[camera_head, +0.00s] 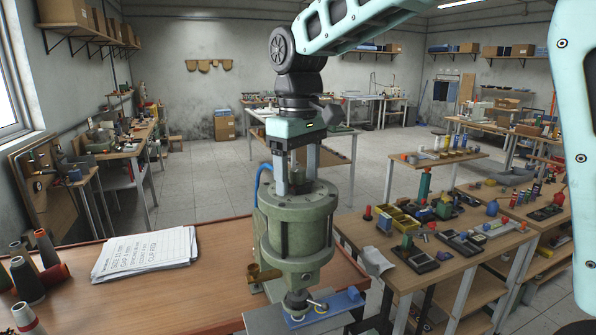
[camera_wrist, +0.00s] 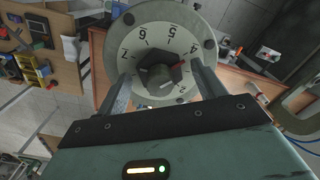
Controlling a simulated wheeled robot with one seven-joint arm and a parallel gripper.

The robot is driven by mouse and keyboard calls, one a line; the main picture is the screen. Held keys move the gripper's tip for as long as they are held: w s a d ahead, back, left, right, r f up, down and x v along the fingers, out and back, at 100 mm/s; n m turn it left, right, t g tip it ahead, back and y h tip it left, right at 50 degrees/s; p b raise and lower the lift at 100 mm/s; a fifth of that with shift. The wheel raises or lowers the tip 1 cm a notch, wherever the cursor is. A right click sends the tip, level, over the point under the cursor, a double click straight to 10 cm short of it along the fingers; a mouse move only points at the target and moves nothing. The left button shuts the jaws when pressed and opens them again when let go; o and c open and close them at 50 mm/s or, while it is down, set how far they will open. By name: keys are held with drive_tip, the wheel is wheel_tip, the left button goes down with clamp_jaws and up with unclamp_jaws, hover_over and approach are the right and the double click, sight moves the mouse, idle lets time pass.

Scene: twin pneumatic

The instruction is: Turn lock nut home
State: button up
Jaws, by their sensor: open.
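A green press-like machine (camera_head: 298,228) stands at the front edge of the wooden table. My gripper (camera_head: 297,178) points down just above its round top. In the wrist view, a pale numbered dial (camera_wrist: 150,38) surrounds a dark hex nut (camera_wrist: 174,72) with a round grey stud end (camera_wrist: 159,83) at its centre. A red mark shows on the right of the nut. My open gripper (camera_wrist: 162,80) has one finger on each side of the nut, with a visible gap on both sides. How far down the fingertips reach beside the nut is hard to tell.
A stack of papers (camera_head: 148,252) and several thread cones (camera_head: 27,280) lie on the table's left. A blue hose (camera_head: 264,178) curves beside the machine. A blue plate with small fittings (camera_head: 340,302) sits at its foot. A cluttered workbench (camera_head: 440,265) stands to the right.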

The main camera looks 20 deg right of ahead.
wheel_tip(320, 180, up, 17)
drive_tip(key=b, duration=0.1)
drive_tip(key=shift+r, duration=0.2)
drive_tip(key=shift+s, duration=0.15)
idle(0.6)
